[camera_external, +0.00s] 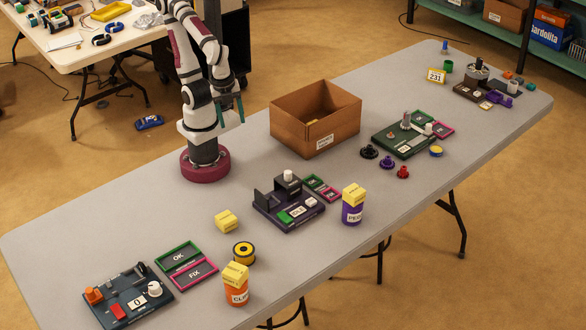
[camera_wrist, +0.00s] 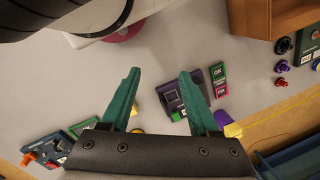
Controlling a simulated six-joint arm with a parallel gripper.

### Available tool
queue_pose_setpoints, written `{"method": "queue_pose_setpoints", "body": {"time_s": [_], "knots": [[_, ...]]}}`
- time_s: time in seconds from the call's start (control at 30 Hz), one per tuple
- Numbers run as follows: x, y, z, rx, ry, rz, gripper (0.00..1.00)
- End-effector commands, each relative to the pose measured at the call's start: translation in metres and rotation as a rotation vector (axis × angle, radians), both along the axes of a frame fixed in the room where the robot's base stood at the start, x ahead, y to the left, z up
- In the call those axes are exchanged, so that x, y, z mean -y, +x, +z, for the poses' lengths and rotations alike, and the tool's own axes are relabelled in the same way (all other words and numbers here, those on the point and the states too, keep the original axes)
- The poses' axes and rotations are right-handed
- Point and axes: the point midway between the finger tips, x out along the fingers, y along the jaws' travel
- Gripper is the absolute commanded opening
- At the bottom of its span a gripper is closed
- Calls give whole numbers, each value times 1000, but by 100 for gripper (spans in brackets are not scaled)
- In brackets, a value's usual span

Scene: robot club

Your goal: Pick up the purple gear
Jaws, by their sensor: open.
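The purple gear (camera_external: 387,162) sits on the grey table between a black gear (camera_external: 369,152) and a red gear (camera_external: 403,172). In the wrist view the purple gear (camera_wrist: 281,67) is near the right edge, with the black gear (camera_wrist: 284,45) above it and the red gear (camera_wrist: 281,82) below. My gripper (camera_external: 230,107) is raised above the table near my base, well to the left of the purple gear. In the wrist view my gripper (camera_wrist: 160,74) has its teal fingers wide apart, with nothing between them.
A cardboard box (camera_external: 339,131) stands between my gripper and the gears. A green board (camera_external: 390,140) lies just behind the gears. A purple jar with a yellow block (camera_external: 353,203) and a dark purple board (camera_external: 285,215) stand nearer. The table in front of the gears is clear.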

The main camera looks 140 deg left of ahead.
Motion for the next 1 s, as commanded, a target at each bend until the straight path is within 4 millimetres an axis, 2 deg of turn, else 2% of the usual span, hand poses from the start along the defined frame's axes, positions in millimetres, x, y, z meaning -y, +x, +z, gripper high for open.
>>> {"method": "queue_pose_setpoints", "body": {"time_s": [0.1,0.17,0.27,0.3,0.37,0.4,0.47,0.5,0.53,0.6,0.7,0.73,0.8,0.87,1.0], "knots": [[-1,0,0,-2,4,-1,62],[-13,4,0,-29,50,-5,62],[-70,22,1,-151,265,-47,62],[-102,36,3,-221,384,-89,62],[-153,63,3,-328,564,-188,62],[-184,85,-1,-394,669,-275,62],[-225,119,-15,-479,800,-426,62],[-246,142,-30,-522,866,-535,62],[-259,157,-44,-547,905,-619,62],[-281,188,-82,-581,965,-803,62],[-292,214,-131,-588,996,-1002,62],[-293,219,-142,-585,999,-1042,62],[-295,225,-159,-578,1002,-1104,62],[-300,229,-167,-575,1004,-1125,62],[-333,237,-181,-575,1005,-1126,62]]}}
